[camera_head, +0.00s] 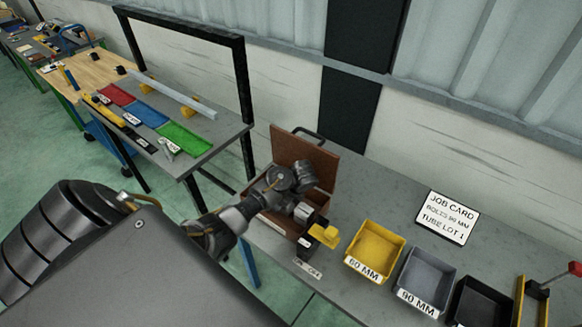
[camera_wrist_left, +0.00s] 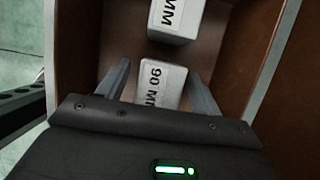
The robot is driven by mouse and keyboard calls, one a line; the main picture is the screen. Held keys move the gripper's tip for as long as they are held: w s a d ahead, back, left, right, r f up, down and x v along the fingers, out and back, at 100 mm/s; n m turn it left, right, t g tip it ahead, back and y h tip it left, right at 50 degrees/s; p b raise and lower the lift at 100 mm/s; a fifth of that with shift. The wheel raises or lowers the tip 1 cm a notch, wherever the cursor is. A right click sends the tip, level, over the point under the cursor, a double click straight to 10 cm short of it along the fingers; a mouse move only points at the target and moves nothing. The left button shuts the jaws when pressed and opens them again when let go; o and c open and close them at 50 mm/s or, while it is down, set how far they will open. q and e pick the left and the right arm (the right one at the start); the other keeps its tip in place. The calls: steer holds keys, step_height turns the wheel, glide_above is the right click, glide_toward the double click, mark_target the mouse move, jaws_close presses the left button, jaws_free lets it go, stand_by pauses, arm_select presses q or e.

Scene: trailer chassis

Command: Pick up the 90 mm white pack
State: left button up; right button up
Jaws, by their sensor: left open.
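The 90 mm white pack (camera_wrist_left: 160,84), labelled "90 MM", lies in a brown wooden box (camera_wrist_left: 110,22) in the left wrist view. My left gripper (camera_wrist_left: 162,82) is open, with one finger on each side of this pack. I cannot tell whether the fingers touch it. A second white pack (camera_wrist_left: 176,20) lies farther into the box; only "MM" of its label shows. In the head view my left arm reaches over the box, whose lid (camera_head: 310,163) stands open, and hides the packs. My right gripper is not in view.
A yellow bin (camera_head: 374,244) marked 60 MM, a grey bin (camera_head: 427,272) marked 90 MM and a black bin (camera_head: 478,302) stand right of the box. A job card (camera_head: 447,218) lies behind them. A yellow-and-black object (camera_head: 325,235) is close to the arm.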

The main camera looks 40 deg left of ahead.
arm_select(q)
steer(key=shift+a+f, duration=0.2)
steer(key=shift+f, duration=0.05)
steer(key=c, duration=1.3)
steer(key=shift+o, duration=0.2)
step_height(320, 180, up, 10)
steer(key=shift+r, duration=0.1)
